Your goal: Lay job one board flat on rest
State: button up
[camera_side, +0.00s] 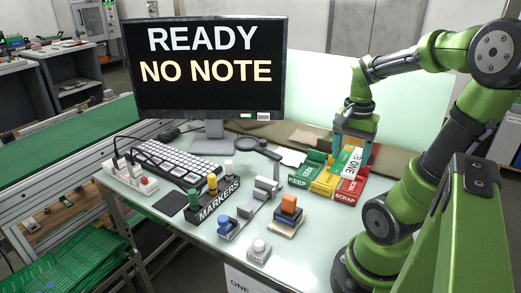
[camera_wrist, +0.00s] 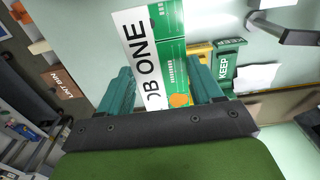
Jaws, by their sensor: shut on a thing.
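The job one board, green with a white strip lettered "ONE" (camera_side: 352,158), is held up on edge by my gripper (camera_side: 350,146) above the coloured trays. In the wrist view the board (camera_wrist: 148,38) stands between the two teal fingers of my gripper (camera_wrist: 164,88), which are shut on it. Its lower end is partly hidden by the gripper. Grey block-like supports (camera_side: 266,186) stand left of the board on the bench; I cannot tell for sure that they are the rest.
Green KEEP (camera_side: 298,181), yellow (camera_side: 324,184) and red SCRAP (camera_side: 348,192) trays sit below the board. The monitor (camera_side: 205,70) reads "READY NO NOTE".

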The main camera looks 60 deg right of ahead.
jog(key=w+a, duration=0.5)
jog(key=w, duration=0.6)
jog(key=w+a, duration=0.6)
jog(key=w, duration=0.5)
jog(key=f, duration=0.5)
jog(key=shift+w+f, duration=0.2)
jog(key=shift+f, duration=0.05)
jog(key=shift+f, duration=4.1)
jog(key=shift+f, duration=0.35)
jog(key=o, duration=1.1)
jog(key=shift+o, duration=0.2)
